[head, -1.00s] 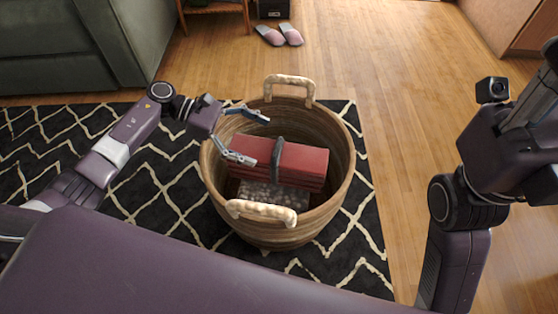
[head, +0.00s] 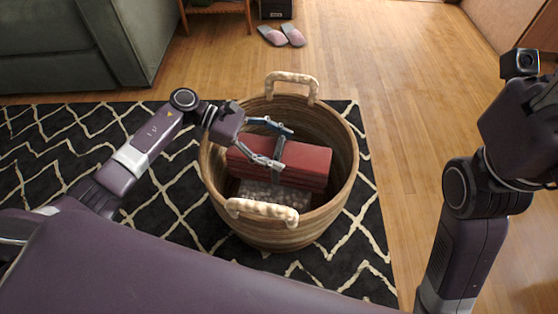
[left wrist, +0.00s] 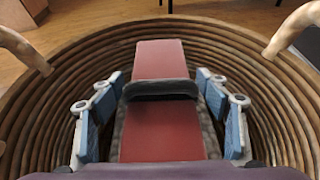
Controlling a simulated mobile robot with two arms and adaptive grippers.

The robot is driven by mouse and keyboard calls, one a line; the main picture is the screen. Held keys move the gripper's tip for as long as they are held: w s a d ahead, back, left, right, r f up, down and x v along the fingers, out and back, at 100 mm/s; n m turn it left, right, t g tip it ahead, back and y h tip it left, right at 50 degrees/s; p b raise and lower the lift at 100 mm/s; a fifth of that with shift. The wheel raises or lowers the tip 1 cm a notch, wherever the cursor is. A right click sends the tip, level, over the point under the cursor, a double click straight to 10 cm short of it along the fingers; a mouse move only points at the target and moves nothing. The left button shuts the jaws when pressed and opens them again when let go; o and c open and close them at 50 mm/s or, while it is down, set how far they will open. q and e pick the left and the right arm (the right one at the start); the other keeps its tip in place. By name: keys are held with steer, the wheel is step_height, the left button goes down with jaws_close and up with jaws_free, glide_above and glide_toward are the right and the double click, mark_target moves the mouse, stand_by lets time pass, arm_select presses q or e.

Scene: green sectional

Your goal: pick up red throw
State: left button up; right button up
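The red throw (head: 305,163) is a folded stack with a dark strap around its middle. It lies inside the woven basket (head: 222,193), on top of a grey speckled folded item (head: 260,192). My left gripper (head: 287,147) is open inside the basket mouth, its fingers reaching over the throw near the strap. In the left wrist view the red throw (left wrist: 160,130) lies between the two spread blue-padded fingers, with a gap on each side. My right arm is at the right of the head view; its gripper fingers are not in view.
The basket has two pale handles, one far (head: 292,79) and one near (head: 262,210). It stands on a black patterned rug (head: 60,150). Wooden floor right of the basket is clear.

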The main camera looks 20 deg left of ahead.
arm_select(q)
steer(key=c, duration=1.3)
steer(key=shift+r, duration=0.1)
